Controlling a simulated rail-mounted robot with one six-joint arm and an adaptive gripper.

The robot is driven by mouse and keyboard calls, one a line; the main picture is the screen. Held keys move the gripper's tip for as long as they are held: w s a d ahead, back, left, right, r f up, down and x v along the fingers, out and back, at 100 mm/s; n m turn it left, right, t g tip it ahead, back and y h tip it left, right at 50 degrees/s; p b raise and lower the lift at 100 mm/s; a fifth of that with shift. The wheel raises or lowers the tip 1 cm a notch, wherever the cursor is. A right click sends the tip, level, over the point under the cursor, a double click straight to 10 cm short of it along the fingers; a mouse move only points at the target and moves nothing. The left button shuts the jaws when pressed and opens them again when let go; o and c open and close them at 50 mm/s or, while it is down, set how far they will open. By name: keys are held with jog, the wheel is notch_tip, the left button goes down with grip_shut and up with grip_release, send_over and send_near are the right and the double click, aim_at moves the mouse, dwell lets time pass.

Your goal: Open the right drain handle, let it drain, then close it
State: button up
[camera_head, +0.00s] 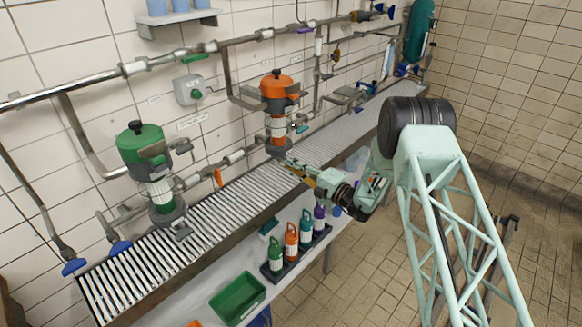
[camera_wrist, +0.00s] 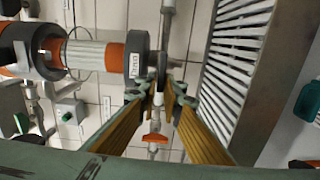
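The orange-topped canister (camera_head: 277,92) is on the wall, right of a green-topped canister (camera_head: 140,143). In the wrist view it lies sideways at the left, with its clear tube (camera_wrist: 86,55) and dark lower collar (camera_wrist: 137,65). My gripper (camera_head: 289,163) is just below and in front of this canister's lower end. In the wrist view its yellow-padded fingers (camera_wrist: 161,95) are apart, with pipework behind the gap. An orange handle (camera_wrist: 155,138) shows between the pads, farther back; it is also in the head view (camera_head: 218,178). I cannot make out the right drain handle near the fingertips.
A slatted grate (camera_head: 215,210) runs along the wall below the pipes; it also shows close to the fingers in the wrist view (camera_wrist: 232,60). A rack (camera_head: 300,259) with several bottles and a green tray (camera_head: 237,298) sit on the lower shelf.

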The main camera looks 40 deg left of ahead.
jog(key=o, duration=0.3)
jog(key=shift+o, duration=0.2)
jog(key=shift+d, duration=0.1)
jog(key=d, duration=1.1)
jog(key=shift+s+d, duration=0.25)
jog(key=shift+d, duration=0.15)
jog(key=shift+r, duration=0.15)
